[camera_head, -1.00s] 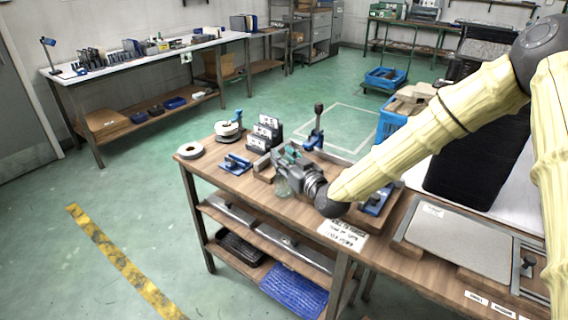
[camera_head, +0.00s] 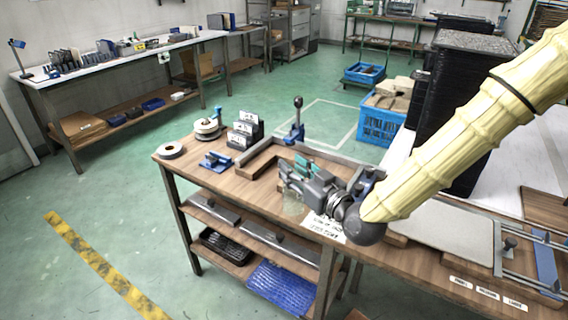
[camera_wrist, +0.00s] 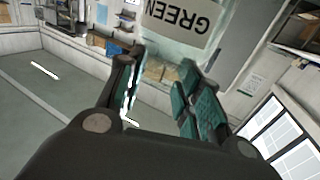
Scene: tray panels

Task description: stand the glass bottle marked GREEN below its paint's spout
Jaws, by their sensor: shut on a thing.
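The glass bottle marked GREEN (camera_wrist: 180,22) shows at the top of the wrist view, its white label reading upside down. My gripper (camera_wrist: 160,75) is shut on it, with green-padded fingers on either side of the clear glass. In the head view the pale, see-through bottle (camera_head: 293,204) hangs at my gripper (camera_head: 294,172), over the front edge of the wooden bench (camera_head: 228,180). I cannot make out a paint spout in either view.
On the bench are a tape roll (camera_head: 170,150), a dark card rack (camera_head: 244,136), a small blue fixture (camera_head: 215,160) and a blue upright lever (camera_head: 297,118). A grey panel (camera_head: 445,232) lies to the right. A blue crate (camera_head: 379,126) stands behind.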

